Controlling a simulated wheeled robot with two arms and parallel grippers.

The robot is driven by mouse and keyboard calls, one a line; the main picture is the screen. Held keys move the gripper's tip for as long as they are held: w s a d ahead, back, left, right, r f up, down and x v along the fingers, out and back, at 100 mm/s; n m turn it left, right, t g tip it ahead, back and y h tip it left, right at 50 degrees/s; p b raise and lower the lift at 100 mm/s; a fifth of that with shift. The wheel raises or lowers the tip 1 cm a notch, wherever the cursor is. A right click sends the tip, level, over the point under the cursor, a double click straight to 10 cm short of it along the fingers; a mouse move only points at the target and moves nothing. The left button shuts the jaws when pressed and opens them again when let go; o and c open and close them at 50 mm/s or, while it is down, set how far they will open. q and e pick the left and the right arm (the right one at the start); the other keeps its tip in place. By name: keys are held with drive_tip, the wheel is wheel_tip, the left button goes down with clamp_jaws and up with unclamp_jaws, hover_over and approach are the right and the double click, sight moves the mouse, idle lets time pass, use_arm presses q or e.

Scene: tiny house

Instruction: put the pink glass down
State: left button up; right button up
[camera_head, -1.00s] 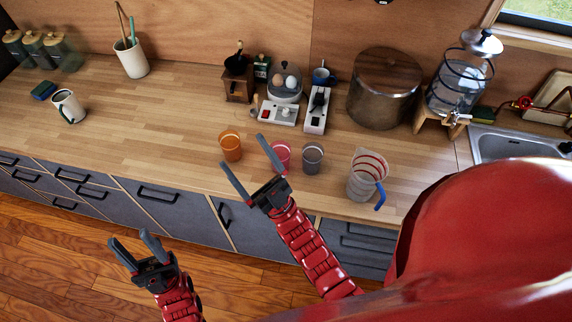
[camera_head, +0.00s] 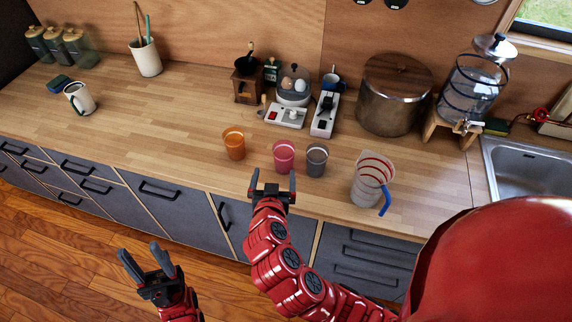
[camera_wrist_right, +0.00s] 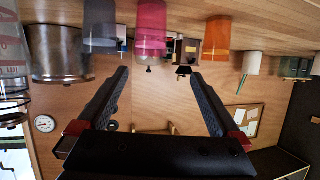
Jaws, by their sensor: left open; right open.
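The pink glass (camera_head: 284,156) stands upright on the wooden counter (camera_head: 150,110), between an orange glass (camera_head: 234,144) and a grey glass (camera_head: 316,159). My right gripper (camera_head: 273,178) is open and empty in front of the pink glass, near the counter's front edge, apart from it. In the right wrist view, which is upside down, the pink glass (camera_wrist_right: 151,28) shows beyond the open fingers (camera_wrist_right: 160,85). My left gripper (camera_head: 148,258) is open and empty, low over the floor in front of the drawers.
A measuring jug (camera_head: 368,180) with a blue handle stands right of the glasses. Behind them are an egg cooker (camera_head: 293,88), a power strip (camera_head: 324,113) and a large pot (camera_head: 394,94).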

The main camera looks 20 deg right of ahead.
drive_tip(key=b, duration=0.7)
approach(285, 147)
drive_tip(key=w+p, duration=0.1)
drive_tip(key=w, duration=0.1)
drive_tip(key=w+f+p, duration=0.1)
drive_tip(key=shift+d+m+g+p, duration=0.3)
drive_tip(key=shift+d+m, duration=0.05)
drive_tip(key=shift+m, duration=0.05)
drive_tip(key=shift+w+d+f, duration=0.25)
drive_tip(key=shift+w+f, duration=0.05)
drive_tip(key=shift+w, duration=0.2)
drive_tip(key=p+x, duration=0.3)
drive_tip(key=x, duration=0.1)
drive_tip(key=shift+w+d+r, duration=0.1)
drive_tip(key=shift+r, duration=0.15)
drive_tip(key=shift+w+d+f+p, duration=0.15)
drive_tip(key=shift+w+f+p, duration=0.2)
drive_tip(key=shift+w, duration=0.1)
drive_tip(key=shift+h, duration=0.3)
